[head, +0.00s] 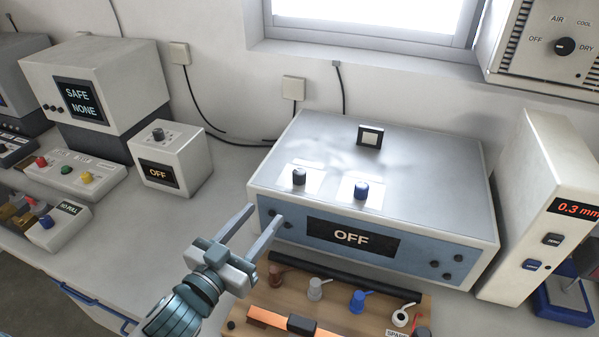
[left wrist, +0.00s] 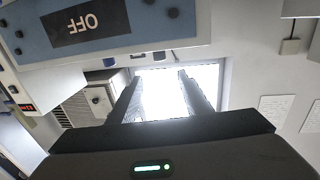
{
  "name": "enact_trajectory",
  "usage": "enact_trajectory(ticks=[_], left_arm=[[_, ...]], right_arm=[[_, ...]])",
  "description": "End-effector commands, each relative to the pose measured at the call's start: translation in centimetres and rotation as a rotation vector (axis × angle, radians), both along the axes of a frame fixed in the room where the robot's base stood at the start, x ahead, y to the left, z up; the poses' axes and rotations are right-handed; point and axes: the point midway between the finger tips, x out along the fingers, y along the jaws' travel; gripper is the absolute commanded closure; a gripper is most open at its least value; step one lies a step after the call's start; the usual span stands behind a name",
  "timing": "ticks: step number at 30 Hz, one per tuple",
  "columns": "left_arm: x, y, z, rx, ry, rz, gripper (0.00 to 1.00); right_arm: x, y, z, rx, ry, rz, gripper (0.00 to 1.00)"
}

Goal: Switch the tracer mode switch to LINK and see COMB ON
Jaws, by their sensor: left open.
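A large grey box (head: 405,195) with a blue front carries a display (head: 352,238) reading OFF. On its top are a dark knob (head: 299,176), a blue knob (head: 361,190) and a small framed plate (head: 370,136); labels beside the knobs are unreadable. The OFF display also shows upside down in the left wrist view (left wrist: 90,22). A smaller white box (head: 172,160) at left has a dark knob (head: 158,134) and its own OFF display. Which knob is the tracer mode switch I cannot tell. My left gripper (head: 258,222) is open and empty, at the large box's front left corner.
A wooden rack (head: 335,295) with several coloured pieces stands before the large box. A tall white unit (head: 530,205) reading 0.3 mm stands at right. A monitor (head: 98,75) reading SAFE NONE and a button box (head: 73,172) are at left. Bare tabletop lies left of my gripper.

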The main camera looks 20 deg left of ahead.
Motion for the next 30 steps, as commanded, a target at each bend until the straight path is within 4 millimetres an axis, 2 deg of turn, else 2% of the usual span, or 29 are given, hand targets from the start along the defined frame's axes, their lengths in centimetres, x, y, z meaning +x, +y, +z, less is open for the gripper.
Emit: enact_trajectory(ticks=[8,16,27,30], left_arm=[[1.3,-0.3,-0.1,0.001,-0.002,-0.001,0.55],[4.2,-0.8,0.1,0.001,-0.003,-0.001,0.55],[9.1,-1.8,0.0,0.002,-0.004,0.000,0.55],[10.5,-2.0,0.0,0.002,-0.004,-0.001,0.55]], right_arm=[[2.1,0.3,0.1,0.006,-0.036,0.000,0.69],[4.8,1.0,0.8,0.019,-0.088,0.002,0.69],[3.7,1.4,0.5,0.025,-0.089,0.003,0.69],[4.2,1.6,0.6,0.031,-0.105,0.003,0.69]])
